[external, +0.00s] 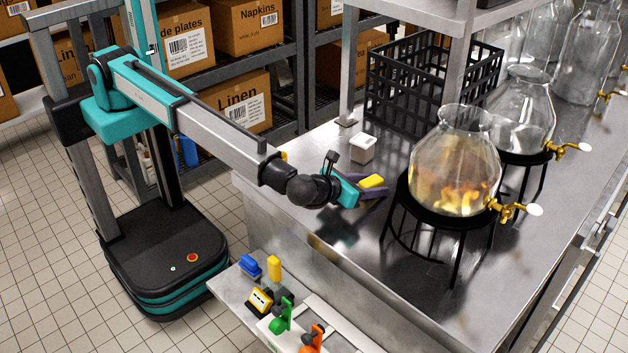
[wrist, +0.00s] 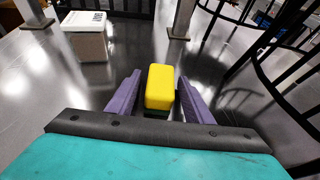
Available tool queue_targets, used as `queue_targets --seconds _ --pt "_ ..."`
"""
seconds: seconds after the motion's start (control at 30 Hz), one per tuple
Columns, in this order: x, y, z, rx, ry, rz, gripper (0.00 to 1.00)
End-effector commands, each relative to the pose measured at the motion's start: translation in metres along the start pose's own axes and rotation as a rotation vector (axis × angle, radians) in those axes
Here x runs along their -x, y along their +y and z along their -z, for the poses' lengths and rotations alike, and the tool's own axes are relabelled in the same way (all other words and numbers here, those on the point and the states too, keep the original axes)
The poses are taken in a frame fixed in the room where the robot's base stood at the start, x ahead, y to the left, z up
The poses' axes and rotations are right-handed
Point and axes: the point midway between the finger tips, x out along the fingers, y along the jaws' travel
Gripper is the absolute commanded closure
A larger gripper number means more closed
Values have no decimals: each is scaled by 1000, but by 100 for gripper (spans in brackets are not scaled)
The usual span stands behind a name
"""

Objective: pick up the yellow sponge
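The yellow sponge (wrist: 160,86) is a small block with a dark green underside, between the two purple fingers of my gripper (wrist: 161,78) in the wrist view. A narrow gap shows between the sponge and each finger, so the fingers look open around it rather than pressed on it. In the external view, the sponge (external: 371,181) shows at my gripper (external: 376,190), over the near left part of the steel counter (external: 290,215). I cannot tell whether its underside touches the counter.
To the right, a glass dispenser (external: 455,170) sits on a black wire stand (external: 398,225). A black crate (external: 410,85) stands at the back, near the shelf post (external: 348,70). The counter in front is clear.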

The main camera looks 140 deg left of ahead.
Motion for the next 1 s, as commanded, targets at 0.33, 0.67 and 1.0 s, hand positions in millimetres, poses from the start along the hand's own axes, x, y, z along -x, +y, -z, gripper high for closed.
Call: queue_targets --seconds 0.33,0.67,1.0 --pt "0 0 0 0 0 0 93" --pt "2 0 -4 1 0 0 93" --pt "12 0 -30 2 -1 1 93"
